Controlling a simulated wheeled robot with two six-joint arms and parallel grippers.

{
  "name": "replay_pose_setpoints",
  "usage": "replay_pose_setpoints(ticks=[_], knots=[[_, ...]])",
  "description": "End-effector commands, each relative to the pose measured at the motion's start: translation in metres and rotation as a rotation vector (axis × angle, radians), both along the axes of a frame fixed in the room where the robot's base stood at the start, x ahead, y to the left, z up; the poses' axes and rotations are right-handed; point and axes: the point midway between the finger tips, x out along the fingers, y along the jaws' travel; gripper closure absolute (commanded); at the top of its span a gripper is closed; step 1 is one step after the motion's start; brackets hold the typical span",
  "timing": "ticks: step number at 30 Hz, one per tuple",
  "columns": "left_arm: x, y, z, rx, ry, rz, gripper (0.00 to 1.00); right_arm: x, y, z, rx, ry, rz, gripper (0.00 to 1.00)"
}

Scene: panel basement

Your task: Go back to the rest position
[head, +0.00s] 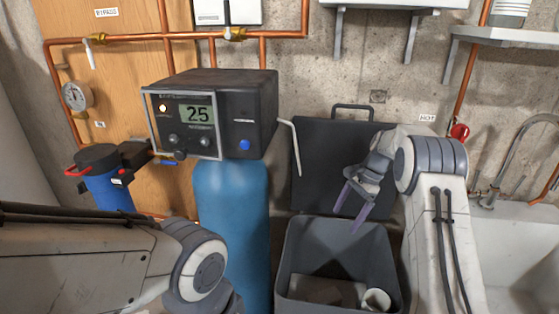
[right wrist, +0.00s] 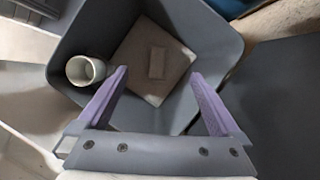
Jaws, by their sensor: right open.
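My right gripper (head: 352,207) is open and empty above the dark grey bin (head: 300,240). In the right wrist view its two purple fingers (right wrist: 160,95) stand wide apart over the bin's opening, with nothing between them. Inside the bin lie a white cup-like piece (head: 377,299) and a flat pale square piece (right wrist: 140,65) with a small block on it. My left arm comes in from the left at the bottom of the head view, but its gripper is out of the picture.
A blue tank (head: 232,215) with a dark control box (head: 215,110) reading 25 stands left of the bin. A dark panel or case (head: 320,150) leans on the wall behind. A sink (head: 515,235) with a tap is at the right. Copper pipes (head: 130,40) run along the wall.

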Motion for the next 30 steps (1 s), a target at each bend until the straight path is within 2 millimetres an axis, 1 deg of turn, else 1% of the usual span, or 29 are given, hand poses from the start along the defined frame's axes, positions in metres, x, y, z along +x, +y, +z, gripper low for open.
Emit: replay_pose_setpoints(ticks=[1,2,4,5,6,7,8,9,11,12,14,15,17,18,21,22,24,26,27,30], knots=[[0.0,0.0,0.003,0.0,0.0,0.0,0.5,-0.002,0.013,0.011,-0.006,-0.013,0.041,0.0],[0.0,0.0,0.004,0.0,0.0,0.0,0.5,-0.005,0.023,0.017,-0.011,-0.023,0.073,0.0],[0.0,0.0,0.008,0.0,0.0,0.0,0.5,-0.017,0.054,0.037,-0.025,-0.053,0.186,0.0],[0.0,0.0,0.011,0.0,0.0,0.0,0.5,-0.024,0.07,0.047,-0.033,-0.069,0.247,0.0],[0.0,0.0,0.014,0.0,0.0,0.0,0.5,-0.038,0.092,0.061,-0.043,-0.094,0.337,0.0],[0.0,0.0,0.016,0.0,0.0,0.0,0.5,-0.05,0.11,0.071,-0.05,-0.114,0.41,0.0],[0.0,0.0,0.018,0.0,0.0,0.0,0.5,-0.063,0.126,0.081,-0.059,-0.135,0.487,0.0],[0.0,0.0,0.021,0.0,0.0,0.0,0.5,-0.082,0.146,0.092,-0.068,-0.163,0.59,0.0],[0.0,0.0,0.025,0.0,0.0,0.0,0.5,-0.114,0.172,0.108,-0.08,-0.203,0.743,0.0],[0.0,0.0,0.028,0.0,0.0,0.0,0.5,-0.137,0.187,0.116,-0.085,-0.231,0.845,0.0],[0.0,0.0,0.032,0.0,0.0,0.0,0.5,-0.173,0.204,0.127,-0.094,-0.272,0.999,0.0],[0.0,0.0,0.035,0.0,0.0,0.0,0.5,-0.198,0.213,0.133,-0.097,-0.3,1.102,0.0],[0.0,0.0,0.039,0.0,0.0,0.0,0.5,-0.235,0.222,0.139,-0.102,-0.342,1.257,0.0],[0.0,0.0,0.042,0.0,0.0,0.0,0.5,-0.258,0.225,0.141,-0.103,-0.368,1.356,0.0],[0.0,0.0,0.047,0.0,0.0,0.0,0.5,-0.309,0.225,0.141,-0.104,-0.431,1.575,0.0],[0.0,0.0,0.048,0.0,0.0,0.0,0.5,-0.322,0.223,0.14,-0.103,-0.446,1.632,0.0],[0.0,0.0,0.05,0.0,0.0,0.0,0.5,-0.345,0.219,0.137,-0.101,-0.476,1.742,0.0],[0.0,0.0,0.052,0.0,0.0,0.0,0.5,-0.359,0.215,0.134,-0.099,-0.495,1.811,0.0],[0.0,0.0,0.052,0.0,0.0,0.0,0.5,-0.366,0.213,0.133,-0.099,-0.504,1.844,0.0],[0.0,0.0,0.052,0.0,0.0,0.0,0.5,-0.374,0.21,0.13,-0.097,-0.516,1.889,0.0]])
